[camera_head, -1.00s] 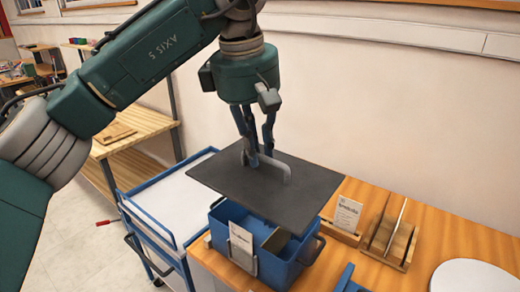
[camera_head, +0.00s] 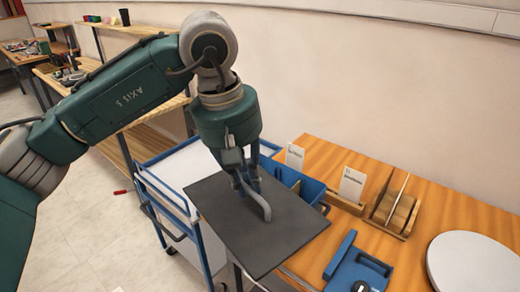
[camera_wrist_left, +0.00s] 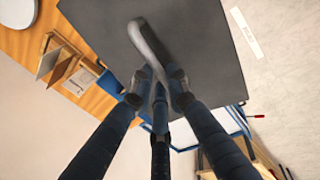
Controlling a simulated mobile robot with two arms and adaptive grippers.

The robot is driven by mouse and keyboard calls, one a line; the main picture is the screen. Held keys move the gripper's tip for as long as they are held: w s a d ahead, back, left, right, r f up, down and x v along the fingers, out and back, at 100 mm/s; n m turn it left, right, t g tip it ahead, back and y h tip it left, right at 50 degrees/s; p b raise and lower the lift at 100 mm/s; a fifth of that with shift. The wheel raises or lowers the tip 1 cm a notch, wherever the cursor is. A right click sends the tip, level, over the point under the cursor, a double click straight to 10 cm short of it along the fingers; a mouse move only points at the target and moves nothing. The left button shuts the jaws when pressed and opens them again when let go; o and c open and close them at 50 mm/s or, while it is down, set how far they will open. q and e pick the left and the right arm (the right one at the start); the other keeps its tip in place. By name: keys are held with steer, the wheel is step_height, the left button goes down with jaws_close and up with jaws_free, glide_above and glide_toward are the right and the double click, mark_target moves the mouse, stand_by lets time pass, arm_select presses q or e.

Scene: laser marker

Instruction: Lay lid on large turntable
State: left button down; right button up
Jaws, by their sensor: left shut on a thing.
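The lid is a flat dark grey square plate (camera_head: 225,225) with a light grey bar handle (camera_head: 262,204). My left gripper (camera_head: 250,187) is shut on that handle and holds the lid in the air over the table's front left edge. In the left wrist view the fingers (camera_wrist_left: 158,82) close around the handle, with the dark plate (camera_wrist_left: 205,40) behind them. A white round disc (camera_head: 470,262), probably the large turntable, lies on the wooden table at the far right and is cut off by the picture edge. My right gripper is not in view.
A blue bin (camera_head: 308,189) stands partly hidden behind the lid. A blue device (camera_head: 357,270), a wooden rack (camera_head: 396,207) and a card stand (camera_head: 351,187) are between the lid and the disc. A blue and white cart (camera_head: 184,172) stands at the left.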

arm_select(q)
steer(key=s+a+f+m, duration=0.2)
steer(key=s+a+f, duration=0.2)
steer(key=f, duration=0.6)
steer(key=s+a+f+m+g, duration=0.1)
steer(key=s+a+f+m, duration=0.2)
steer(key=f, duration=0.7)
steer(key=s+a+f+m, duration=0.3)
steer(key=s+a+f, duration=0.3)
steer(key=s+f, duration=0.3)
steer(key=shift+s+a+f+h, duration=0.2)
steer(key=shift+f+h, duration=0.2)
steer(key=shift+f, duration=0.15)
